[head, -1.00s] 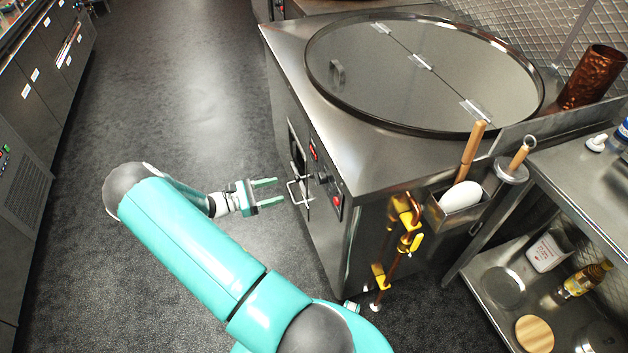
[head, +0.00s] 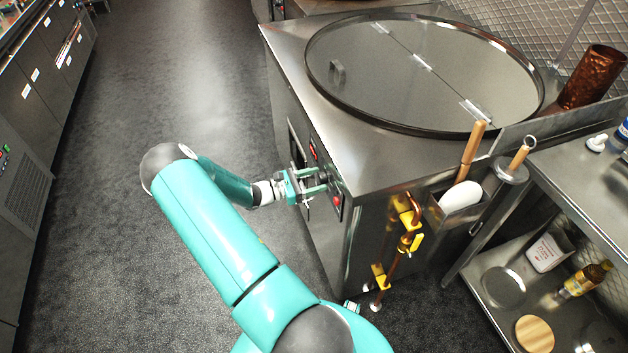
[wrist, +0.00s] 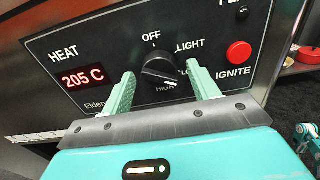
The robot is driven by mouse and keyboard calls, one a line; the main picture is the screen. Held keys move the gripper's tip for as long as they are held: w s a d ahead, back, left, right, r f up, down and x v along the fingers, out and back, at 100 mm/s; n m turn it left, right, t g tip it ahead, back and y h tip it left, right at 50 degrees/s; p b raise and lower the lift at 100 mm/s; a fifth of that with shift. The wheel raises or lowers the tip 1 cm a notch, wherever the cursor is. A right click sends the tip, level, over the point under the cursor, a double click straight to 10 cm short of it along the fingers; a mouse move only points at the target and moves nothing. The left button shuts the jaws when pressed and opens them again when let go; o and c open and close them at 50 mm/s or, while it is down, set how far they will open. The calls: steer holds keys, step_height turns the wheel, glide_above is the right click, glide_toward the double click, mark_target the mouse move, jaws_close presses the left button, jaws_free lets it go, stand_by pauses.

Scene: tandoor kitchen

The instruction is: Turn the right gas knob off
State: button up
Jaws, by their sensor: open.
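The black gas knob (wrist: 160,69) is on the black control panel (wrist: 110,50) in the wrist view, with OFF, LIGHT, LO and HIGH printed around it. Its pale mark appears to point to the lower right, near HIGH. My gripper (wrist: 163,88) is open, with one teal finger on each side of the knob. I cannot tell whether either finger touches it. In the head view my gripper (head: 318,184) is at the panel on the oven's front, and the knob is mostly hidden there.
A red IGNITE button (wrist: 239,53) is just right of the knob, and a 205 C heat display (wrist: 83,78) is to the left. The steel oven (head: 370,165) has a round lid (head: 400,75). Yellow-handled copper pipes (head: 405,240) are on its side. The floor at left is clear.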

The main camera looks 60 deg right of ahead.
steer(key=shift+c, duration=0.4)
steer(key=c, duration=0.9)
steer(key=shift+n, duration=0.4)
steer(key=n, duration=2.3)
steer(key=shift+a+r, duration=0.1)
steer(key=shift+r, duration=0.05)
